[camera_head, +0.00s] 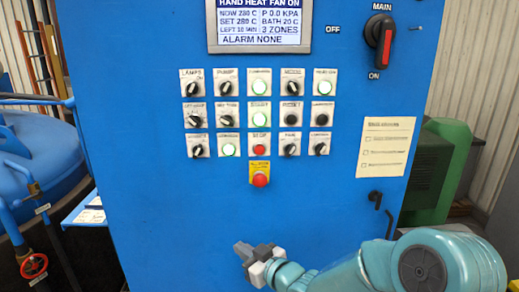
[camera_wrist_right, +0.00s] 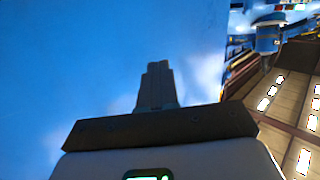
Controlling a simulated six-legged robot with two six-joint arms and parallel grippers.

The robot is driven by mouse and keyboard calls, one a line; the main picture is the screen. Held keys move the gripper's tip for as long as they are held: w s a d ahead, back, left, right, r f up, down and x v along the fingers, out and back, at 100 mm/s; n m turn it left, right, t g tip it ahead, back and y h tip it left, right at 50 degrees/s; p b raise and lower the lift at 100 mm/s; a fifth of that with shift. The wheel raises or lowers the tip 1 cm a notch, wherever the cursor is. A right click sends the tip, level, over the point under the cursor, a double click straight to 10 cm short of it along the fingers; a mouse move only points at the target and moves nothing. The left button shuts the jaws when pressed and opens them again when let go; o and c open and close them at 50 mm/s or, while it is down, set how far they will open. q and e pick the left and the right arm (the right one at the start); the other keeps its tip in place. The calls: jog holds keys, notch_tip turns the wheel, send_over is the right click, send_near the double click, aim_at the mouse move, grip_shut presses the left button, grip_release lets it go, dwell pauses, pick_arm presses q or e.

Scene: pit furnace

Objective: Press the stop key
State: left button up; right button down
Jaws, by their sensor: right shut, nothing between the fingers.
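The stop key is a red round button (camera_head: 259,149) on a white plate labelled STOP, in the lower row of the blue cabinet's panel. A larger red button on a yellow plate (camera_head: 260,180) sits just below it. My right gripper (camera_head: 241,248) is shut and empty, in front of the blue cabinet (camera_head: 150,225), well below both red buttons. In the right wrist view its closed fingers (camera_wrist_right: 156,85) show against plain blue; no key is seen there. I cannot tell how far the fingertips are from the cabinet face. My left gripper is not in view.
Rows of black knobs and lit green buttons surround the stop key. A display (camera_head: 260,24) reads HAND HEAT FAN ON. A red and black main switch (camera_head: 380,40) is at upper right. A paper note (camera_head: 387,147) and black handle (camera_head: 376,199) are at right. A blue vessel (camera_head: 35,160) stands left.

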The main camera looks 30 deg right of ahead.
aim_at(260, 150)
jog(key=s+d+r+n+t+y, duration=0.1)
jog(key=s+d+r+n+t, duration=0.1)
jog(key=r, duration=0.9)
jog(key=s+d+r+n+t+p, duration=0.1)
jog(key=d+r+n+t, duration=0.1)
jog(key=r, duration=0.8)
jog(key=shift+s+r+n+t+y, duration=0.4)
jog(key=shift+n+t, duration=0.1)
jog(key=shift+n, duration=0.1)
jog(key=shift+w+d, duration=0.15)
jog(key=w+d+p, duration=0.1)
jog(key=w, duration=0.1)
jog(key=w+d+p, duration=0.1)
jog(key=w+d, duration=0.1)
jog(key=w, duration=0.1)
jog(key=w+d+p, duration=0.1)
jog(key=w+p, duration=0.1)
jog(key=shift+w+d, duration=0.15)
jog(key=shift+d, duration=0.1)
jog(key=shift+w, duration=0.1)
